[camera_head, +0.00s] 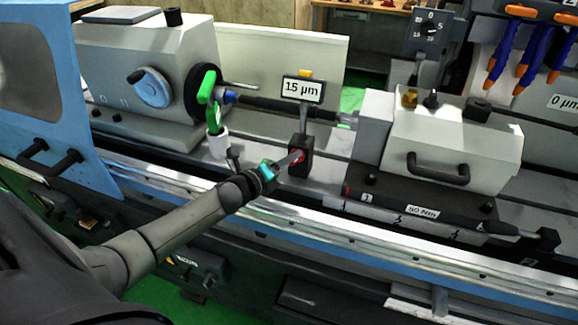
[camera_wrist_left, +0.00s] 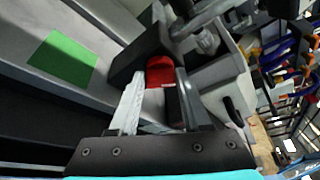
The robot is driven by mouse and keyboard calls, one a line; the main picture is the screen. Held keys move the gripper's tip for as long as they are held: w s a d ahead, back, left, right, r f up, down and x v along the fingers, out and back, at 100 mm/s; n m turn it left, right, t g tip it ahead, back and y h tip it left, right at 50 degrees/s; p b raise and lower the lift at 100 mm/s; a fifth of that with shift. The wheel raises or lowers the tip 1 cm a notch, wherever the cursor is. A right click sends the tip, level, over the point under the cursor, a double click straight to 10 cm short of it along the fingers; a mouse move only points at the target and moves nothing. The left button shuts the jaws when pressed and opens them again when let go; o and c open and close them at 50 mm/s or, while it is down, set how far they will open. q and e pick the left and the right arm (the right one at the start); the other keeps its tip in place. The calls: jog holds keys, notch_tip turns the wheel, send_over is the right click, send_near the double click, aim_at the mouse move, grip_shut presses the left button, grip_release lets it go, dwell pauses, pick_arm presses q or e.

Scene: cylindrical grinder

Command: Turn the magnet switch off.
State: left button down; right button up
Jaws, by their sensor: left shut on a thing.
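The magnet switch (camera_head: 298,156) is a small red knob on the front of a black block-shaped magnet base (camera_head: 304,168) in the middle of the head view. In the left wrist view the red switch (camera_wrist_left: 160,70) shows between the fingertips, at the side of the black base (camera_wrist_left: 139,58). My left gripper (camera_head: 291,159) is shut on the switch; its fingers (camera_wrist_left: 158,96) lie on either side of it. The fingers hide part of the switch, and I cannot tell its exact turn. My right gripper is not in view.
A display reading 15 µm (camera_head: 302,90) stands on a post above the base. A workpiece shaft (camera_head: 275,103) runs behind it, between the left headstock (camera_head: 150,75) and the right tailstock (camera_head: 450,140). A green-handled tool (camera_head: 212,100) stands to the left.

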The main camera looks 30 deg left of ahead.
pick_arm(q)
jog(key=shift+a+f+n+t+h+b, duration=0.15)
jog(key=shift+n+t+h+b, duration=0.15)
jog(key=shift+n+b, duration=0.4)
jog(key=shift+d+f+n+t+h+b, duration=0.15)
jog(key=shift+n+t+b, duration=0.15)
jog(key=shift+n+b, duration=0.35)
jog(key=shift+a+f+n+t+h+b, duration=0.1)
jog(key=shift+n+t+h+b, duration=0.3)
jog(key=shift+n, duration=0.45)
jog(key=shift+c, duration=1.8)
grip_release()
jog(key=s+a, duration=0.2)
jog(key=s, duration=1.3)
jog(key=shift+a+r, duration=0.2)
jog(key=shift+r, duration=0.2)
